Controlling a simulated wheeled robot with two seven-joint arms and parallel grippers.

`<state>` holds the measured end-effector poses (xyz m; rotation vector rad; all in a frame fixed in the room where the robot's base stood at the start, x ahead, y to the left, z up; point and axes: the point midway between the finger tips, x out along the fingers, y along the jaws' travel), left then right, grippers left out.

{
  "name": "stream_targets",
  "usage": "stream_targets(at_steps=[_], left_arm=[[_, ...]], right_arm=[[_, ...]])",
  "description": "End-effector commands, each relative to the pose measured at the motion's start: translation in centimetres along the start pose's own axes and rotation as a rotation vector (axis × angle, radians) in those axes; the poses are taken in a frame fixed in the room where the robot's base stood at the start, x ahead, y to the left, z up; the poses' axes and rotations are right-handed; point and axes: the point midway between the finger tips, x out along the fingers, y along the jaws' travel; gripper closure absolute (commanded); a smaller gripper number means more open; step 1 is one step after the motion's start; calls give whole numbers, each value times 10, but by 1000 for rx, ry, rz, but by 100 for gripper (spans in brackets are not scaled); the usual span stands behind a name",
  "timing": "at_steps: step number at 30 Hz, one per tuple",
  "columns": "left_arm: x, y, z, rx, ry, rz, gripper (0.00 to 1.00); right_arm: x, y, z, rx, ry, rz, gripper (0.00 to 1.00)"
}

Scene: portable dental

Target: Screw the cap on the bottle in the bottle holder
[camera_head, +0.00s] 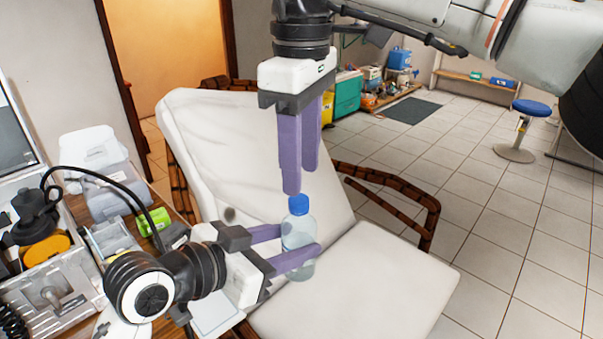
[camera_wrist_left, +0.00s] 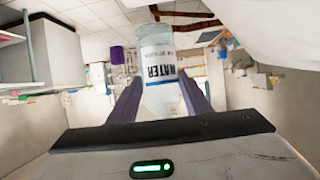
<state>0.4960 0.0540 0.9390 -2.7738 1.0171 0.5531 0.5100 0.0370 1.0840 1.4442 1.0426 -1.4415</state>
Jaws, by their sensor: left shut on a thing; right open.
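My left gripper (camera_head: 304,246) is shut on a clear plastic bottle (camera_head: 300,224), holding it upright above the chair seat in the head view. A blue cap (camera_head: 299,204) sits at the top of the bottle; I cannot tell how tightly it is on. The bottle (camera_wrist_left: 160,64) also shows between the left fingers in the left wrist view, its WATER label upside down and its cap not visible. My right gripper (camera_head: 301,182) is open and points down just above the cap. I cannot make out a bottle holder.
A white reclining chair (camera_head: 375,285) with brown armrests stands beneath the grippers. At the left are an open metal case (camera_head: 55,275), a clear plastic container (camera_head: 100,170) and a green item (camera_head: 153,221). A blue stool (camera_head: 531,108) stands far right on open tiled floor.

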Motion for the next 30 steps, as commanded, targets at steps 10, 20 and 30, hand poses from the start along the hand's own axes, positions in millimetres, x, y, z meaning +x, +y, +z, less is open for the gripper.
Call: stream_targets(at_steps=[10,20,30], left_arm=[[0,0,-1,1,3,0,100],[0,0,-1,0,3,0,100],[0,0,-1,0,3,0,100]], right_arm=[[0,0,0,-25,0,0,61],[-6,1,-1,-531,-1,2,61],[-14,1,-2,-1273,-2,3,61]])
